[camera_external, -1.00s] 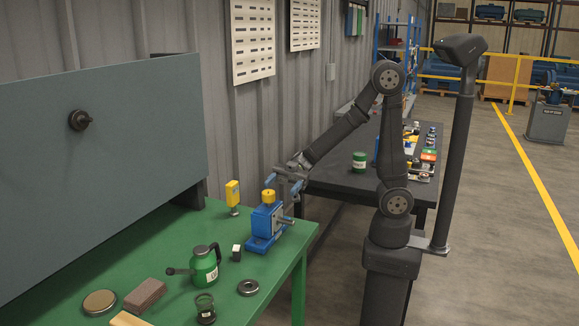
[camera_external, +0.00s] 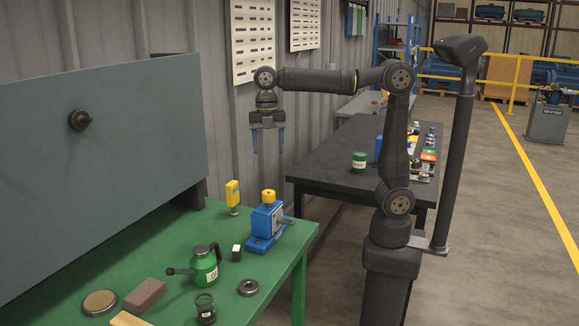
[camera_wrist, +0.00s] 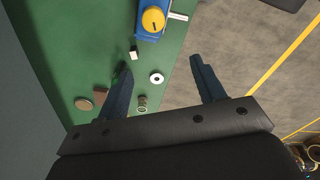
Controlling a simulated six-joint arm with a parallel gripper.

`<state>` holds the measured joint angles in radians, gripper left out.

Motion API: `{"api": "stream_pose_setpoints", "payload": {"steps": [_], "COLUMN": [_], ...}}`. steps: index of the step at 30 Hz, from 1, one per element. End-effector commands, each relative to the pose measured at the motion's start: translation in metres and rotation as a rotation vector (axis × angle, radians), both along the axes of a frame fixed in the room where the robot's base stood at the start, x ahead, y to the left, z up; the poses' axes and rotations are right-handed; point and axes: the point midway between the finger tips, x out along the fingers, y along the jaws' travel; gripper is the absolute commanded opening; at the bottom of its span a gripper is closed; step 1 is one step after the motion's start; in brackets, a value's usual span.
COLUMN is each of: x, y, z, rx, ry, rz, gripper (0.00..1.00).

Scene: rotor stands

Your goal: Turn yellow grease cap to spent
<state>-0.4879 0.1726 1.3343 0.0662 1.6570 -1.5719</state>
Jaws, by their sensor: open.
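The yellow grease cap (camera_external: 268,195) sits on top of a blue rotor stand (camera_external: 265,222) near the far right end of the green table. In the wrist view the cap (camera_wrist: 153,19) shows from above at the top, with a darker line across it. What that line's direction means cannot be read. My gripper (camera_external: 268,152) is open and empty, pointing down high above the stand and apart from it. In the wrist view its two blue fingers (camera_wrist: 163,75) stand wide apart with nothing between them.
The green table (camera_external: 232,283) also holds a yellow gauge-like item (camera_external: 233,196), a green can (camera_external: 204,266), a metal ring (camera_external: 248,287), a brown block (camera_external: 145,295) and a round tin (camera_external: 99,302). A grey panel (camera_external: 110,150) stands at left. A black table (camera_external: 335,165) lies behind.

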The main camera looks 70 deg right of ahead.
Motion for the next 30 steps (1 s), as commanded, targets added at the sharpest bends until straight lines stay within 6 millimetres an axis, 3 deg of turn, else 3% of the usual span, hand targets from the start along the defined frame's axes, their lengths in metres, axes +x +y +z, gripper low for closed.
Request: {"api": "stream_pose_setpoints", "payload": {"steps": [4,8,24,30], "x": [0.008,0.009,0.008,0.008], "y": [-0.007,-0.008,-0.008,-0.008], "z": [0.010,0.001,-0.112,-0.145], "rx": [-0.046,-0.052,-0.051,-0.050], "ry": [-0.048,-0.050,-0.046,-0.048], "rz": [-0.034,-0.037,-0.035,-0.034], "gripper": [0.63,0.63,0.63,0.63]}}
